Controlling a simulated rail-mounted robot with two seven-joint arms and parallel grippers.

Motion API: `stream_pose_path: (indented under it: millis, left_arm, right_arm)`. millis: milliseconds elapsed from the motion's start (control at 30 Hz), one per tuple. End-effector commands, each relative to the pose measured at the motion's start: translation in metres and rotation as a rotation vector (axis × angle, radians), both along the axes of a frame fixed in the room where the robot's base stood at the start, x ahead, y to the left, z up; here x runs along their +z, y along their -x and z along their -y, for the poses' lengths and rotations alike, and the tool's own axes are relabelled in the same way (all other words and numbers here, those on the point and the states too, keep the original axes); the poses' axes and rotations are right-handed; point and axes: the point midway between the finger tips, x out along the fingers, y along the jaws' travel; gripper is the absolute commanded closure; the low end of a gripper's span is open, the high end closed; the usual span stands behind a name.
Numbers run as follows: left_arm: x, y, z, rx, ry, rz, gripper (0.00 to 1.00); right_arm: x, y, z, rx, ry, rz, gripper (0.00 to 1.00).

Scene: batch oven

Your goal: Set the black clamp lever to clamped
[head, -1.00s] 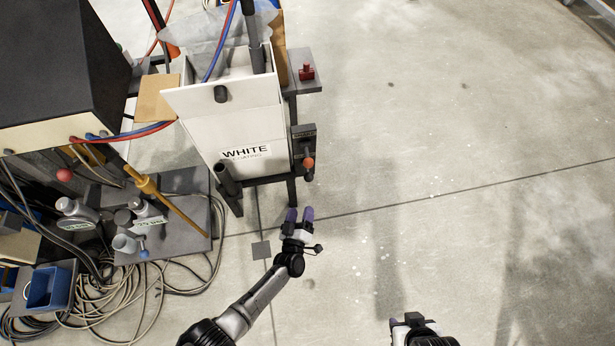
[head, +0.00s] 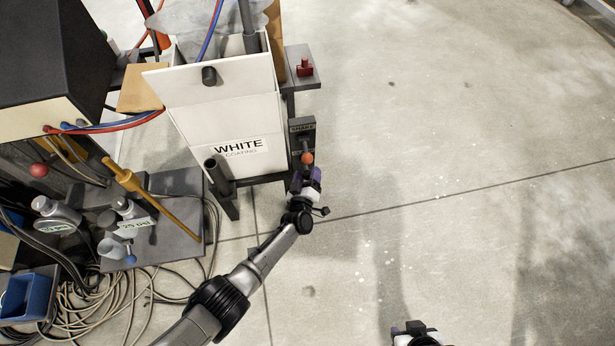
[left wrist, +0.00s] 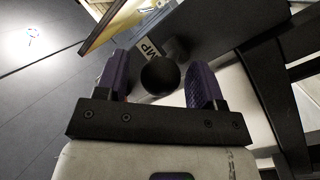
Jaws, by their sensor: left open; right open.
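The black ball knob of the clamp lever (left wrist: 160,75) shows in the left wrist view, between the two purple fingers of my left gripper (left wrist: 162,88). A white label ending in "MP" (left wrist: 149,50) is just behind it. My left gripper is open around the knob's sides; I cannot tell whether either finger touches it. In the head view my left gripper (head: 305,177) is at the lower right of the white hopper, just below an orange knob (head: 307,158). The clamp knob cannot be made out there. My right gripper (head: 411,328) is open at the bottom edge, away from everything.
The white hopper (head: 220,115) labelled "WHITE COATING" stands left of my left gripper. A red knob (head: 305,67) sits on a grey bracket behind. A yellow-handled tool (head: 150,195), gauges and coiled cables (head: 120,300) lie left. The floor on the right is clear.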

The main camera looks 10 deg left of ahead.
Motion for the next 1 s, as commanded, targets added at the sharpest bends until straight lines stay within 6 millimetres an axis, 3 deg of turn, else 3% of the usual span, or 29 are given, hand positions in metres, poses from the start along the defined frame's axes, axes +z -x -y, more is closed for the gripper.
stream_pose_path:
  millis: [400, 1000]
  left_arm:
    - [-0.0001, -0.0031, 0.0002, 0.000, -0.001, -0.001, 0.40]
    - [-0.0002, -0.0030, 0.0000, 0.000, -0.001, -0.001, 0.97]
  right_arm:
    - [-0.0018, -0.0002, -0.0015, -0.004, -0.005, 0.000, 0.57]
    - [-0.0016, -0.0003, -0.0024, -0.006, -0.008, 0.001, 0.57]
